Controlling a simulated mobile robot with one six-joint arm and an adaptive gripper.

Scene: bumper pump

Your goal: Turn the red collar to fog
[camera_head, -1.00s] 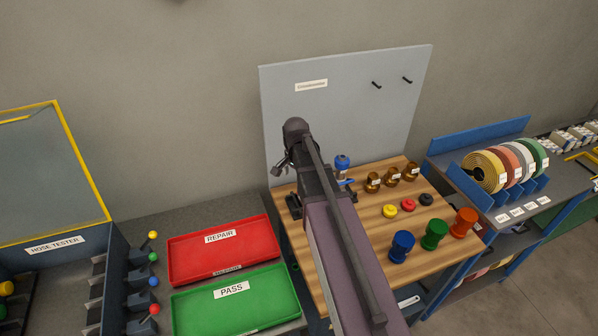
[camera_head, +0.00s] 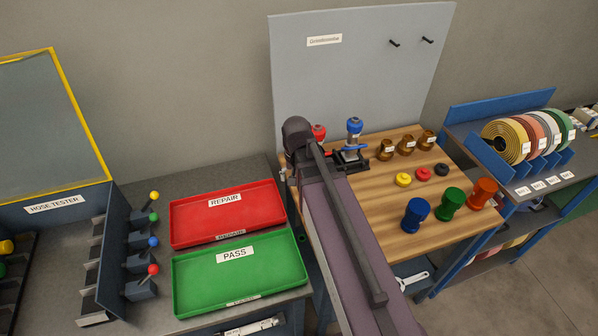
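A red collar (camera_head: 319,131) shows just right of my arm's dark end joint; my arm covers its lower part. Beside it, a nozzle with a blue collar (camera_head: 354,126) stands upright in a black holder (camera_head: 351,159) on the wooden bench (camera_head: 385,215). A blue lever lies across below this collar. My arm reaches over the bench's left edge and blocks the view of what is behind it. My gripper's fingers do not show, so I cannot see whether they touch the red collar. The collar's setting marks are not readable.
Right on the bench are brass fittings (camera_head: 406,145), yellow, red and black discs, and blue, green and orange nozzle parts (camera_head: 451,200). Left are the red REPAIR tray (camera_head: 185,224) and green PASS tray (camera_head: 210,279). A grey panel (camera_head: 350,80) with hooks stands behind.

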